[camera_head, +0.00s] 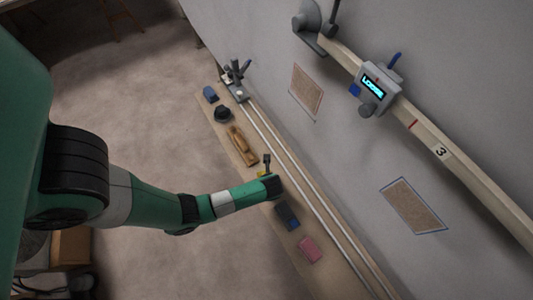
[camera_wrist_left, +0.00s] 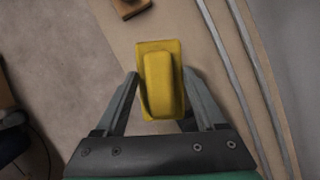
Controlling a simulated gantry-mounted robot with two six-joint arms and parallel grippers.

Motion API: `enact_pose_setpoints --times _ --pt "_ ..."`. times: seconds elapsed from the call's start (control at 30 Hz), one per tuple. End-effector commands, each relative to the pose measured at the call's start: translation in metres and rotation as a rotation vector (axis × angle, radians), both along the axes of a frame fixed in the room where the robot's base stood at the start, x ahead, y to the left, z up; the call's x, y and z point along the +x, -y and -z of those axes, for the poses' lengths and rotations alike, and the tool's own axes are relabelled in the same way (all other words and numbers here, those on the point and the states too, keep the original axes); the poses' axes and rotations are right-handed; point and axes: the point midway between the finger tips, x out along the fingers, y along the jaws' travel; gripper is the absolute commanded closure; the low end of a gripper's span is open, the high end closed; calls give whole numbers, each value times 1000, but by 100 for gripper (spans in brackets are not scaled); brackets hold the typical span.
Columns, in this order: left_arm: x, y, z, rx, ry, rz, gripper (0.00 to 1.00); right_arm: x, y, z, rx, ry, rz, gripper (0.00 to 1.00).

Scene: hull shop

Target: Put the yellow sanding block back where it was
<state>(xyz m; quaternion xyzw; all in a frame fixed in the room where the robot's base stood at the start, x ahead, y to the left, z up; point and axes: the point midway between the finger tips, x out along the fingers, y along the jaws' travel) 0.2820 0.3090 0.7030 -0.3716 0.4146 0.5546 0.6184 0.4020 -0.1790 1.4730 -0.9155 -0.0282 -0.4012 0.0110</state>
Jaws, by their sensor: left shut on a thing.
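The yellow sanding block (camera_wrist_left: 162,80) sits between the fingers of my left gripper (camera_wrist_left: 160,98) in the left wrist view. The fingers are shut on its two sides, and the block is over the wooden bench. In the head view only a small yellow part of the block (camera_head: 262,174) shows at the end of my left arm, near the left gripper (camera_head: 267,170). I cannot tell whether the block touches the bench. My right gripper is not in view.
Along the narrow bench (camera_head: 274,191) lie a blue block (camera_head: 210,94), a black object (camera_head: 222,114), a wooden tool (camera_head: 241,145), a dark blue block (camera_head: 287,215) and a pink block (camera_head: 310,249). Metal rails (camera_head: 305,188) run along the wall side. A device reading "LOOSE" (camera_head: 375,88) sits on a wall batten.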

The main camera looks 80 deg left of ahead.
Motion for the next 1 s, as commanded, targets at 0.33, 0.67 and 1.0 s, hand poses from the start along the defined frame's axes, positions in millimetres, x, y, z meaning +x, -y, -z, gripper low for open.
enact_pose_setpoints --times 0.33,0.67,1.0 --pt "7 -17 24 0 0 1 77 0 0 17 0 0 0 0" --pt "9 -22 60 0 2 1 77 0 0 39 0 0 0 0" --pt "9 -22 61 -1 0 1 14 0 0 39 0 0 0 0"
